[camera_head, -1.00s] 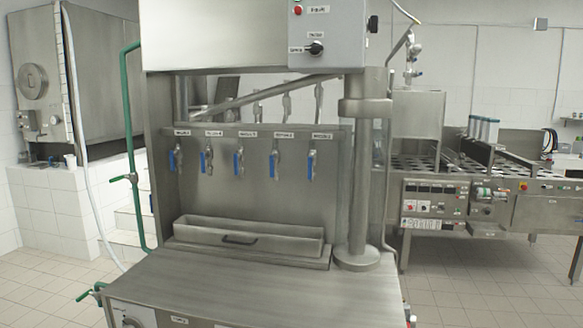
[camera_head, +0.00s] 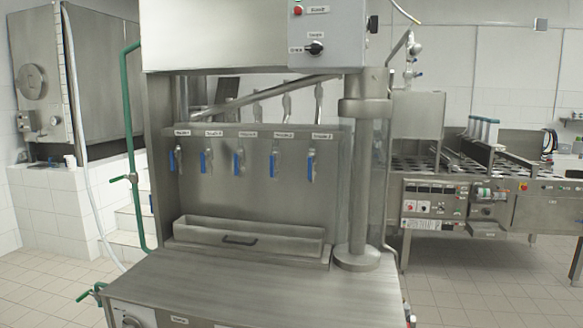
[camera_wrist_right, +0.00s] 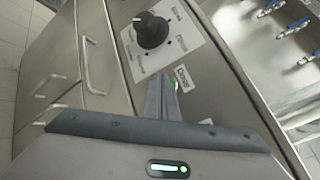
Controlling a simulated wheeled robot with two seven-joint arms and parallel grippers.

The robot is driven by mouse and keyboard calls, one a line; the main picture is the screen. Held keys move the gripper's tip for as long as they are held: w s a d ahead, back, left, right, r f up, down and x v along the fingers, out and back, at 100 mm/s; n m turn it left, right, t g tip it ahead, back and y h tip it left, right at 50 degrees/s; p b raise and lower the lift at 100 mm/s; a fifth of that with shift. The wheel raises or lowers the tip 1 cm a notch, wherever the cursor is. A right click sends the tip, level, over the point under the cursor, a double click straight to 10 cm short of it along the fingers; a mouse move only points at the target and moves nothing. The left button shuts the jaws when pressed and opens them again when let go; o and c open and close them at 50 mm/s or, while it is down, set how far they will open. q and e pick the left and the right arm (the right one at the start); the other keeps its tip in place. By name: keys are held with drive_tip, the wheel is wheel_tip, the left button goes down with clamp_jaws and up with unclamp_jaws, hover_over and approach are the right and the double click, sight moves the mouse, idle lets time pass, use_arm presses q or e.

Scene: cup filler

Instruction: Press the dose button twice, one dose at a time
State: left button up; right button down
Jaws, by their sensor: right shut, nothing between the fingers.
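The filler's lower front panel shows close up in the right wrist view. It carries a black knob (camera_wrist_right: 152,30) on a white marked plate (camera_wrist_right: 178,42). A small label (camera_wrist_right: 182,76), which seems to read "Dose", sits below that plate. A bit of green (camera_wrist_right: 176,84), probably the dose button, shows right at my fingertips and is mostly hidden by them. My right gripper (camera_wrist_right: 168,82) is shut and empty, its tips at or very near the panel there. I cannot tell if the button is pressed. My left gripper is in neither current view.
In the head view the steel filler (camera_head: 270,285) has several blue-handled taps (camera_head: 239,162) above a drip tray (camera_head: 245,237). An upper control box (camera_head: 327,33) has a red button. A handle (camera_wrist_right: 93,65) sticks out left of the knob in the wrist view.

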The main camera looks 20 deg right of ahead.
idle(0.3)
drive_tip(key=shift+s+a+p, duration=0.35)
drive_tip(key=shift+s+p, duration=0.05)
drive_tip(key=shift+s, duration=0.15)
drive_tip(key=s+a+p, duration=0.2)
drive_tip(key=s+a, duration=0.1)
drive_tip(key=s, duration=0.2)
drive_tip(key=shift+a, duration=0.2)
idle(0.5)
idle(0.4)
